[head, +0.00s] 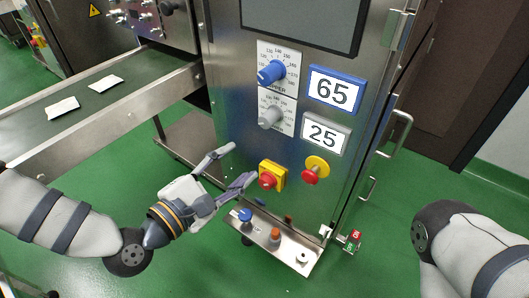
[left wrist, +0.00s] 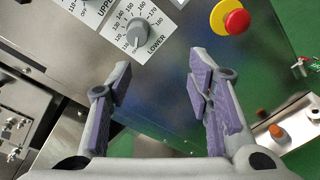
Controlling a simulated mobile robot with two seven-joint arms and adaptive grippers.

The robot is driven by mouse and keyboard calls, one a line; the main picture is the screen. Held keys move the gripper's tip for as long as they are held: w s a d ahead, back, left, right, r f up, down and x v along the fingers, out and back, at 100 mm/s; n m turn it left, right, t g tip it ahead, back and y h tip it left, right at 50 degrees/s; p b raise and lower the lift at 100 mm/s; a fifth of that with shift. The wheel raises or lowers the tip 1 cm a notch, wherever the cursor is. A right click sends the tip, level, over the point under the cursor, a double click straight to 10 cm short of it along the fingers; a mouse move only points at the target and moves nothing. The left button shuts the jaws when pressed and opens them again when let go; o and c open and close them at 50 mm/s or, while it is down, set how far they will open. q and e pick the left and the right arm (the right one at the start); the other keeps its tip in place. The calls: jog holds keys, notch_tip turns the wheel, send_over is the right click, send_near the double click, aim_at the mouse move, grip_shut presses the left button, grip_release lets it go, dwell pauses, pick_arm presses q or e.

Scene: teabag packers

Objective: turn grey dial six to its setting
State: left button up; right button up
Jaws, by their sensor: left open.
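The grey dial (head: 270,116) sits on a white scale plate on the front of the steel cabinet, under a blue dial (head: 270,72). In the left wrist view the grey dial (left wrist: 138,32) has a scale marked LOWER; I cannot clearly read its pointer. A grey-framed sign reading 25 (head: 324,134) is to its right. My left gripper (head: 239,164) is open and empty, below and left of the grey dial, apart from it. Its two fingers (left wrist: 160,75) show in the left wrist view, with the dial beyond them. My right gripper is out of view.
A blue-framed sign reading 65 (head: 335,91) is above the grey one. A red button on yellow (head: 316,170) and a yellow-and-red switch (head: 271,177) are below the dials. A small shelf (head: 270,238) with knobs juts out lower down. A conveyor (head: 100,105) is at left.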

aim_at(263, 123)
pick_arm(q)
jog(key=shift+n+t, duration=0.4)
jog(key=shift+t, duration=0.1)
jog(key=x, duration=0.4)
jog(key=r+b+x, duration=0.1)
jog(key=x, duration=0.3)
jog(key=a+r+x, duration=0.1)
jog(key=x, duration=0.4)
jog(key=shift+w+d+r, duration=0.1)
jog(key=shift+w+r, duration=0.1)
jog(key=shift+w, duration=0.15)
jog(key=shift+c, duration=0.6)
grip_shut()
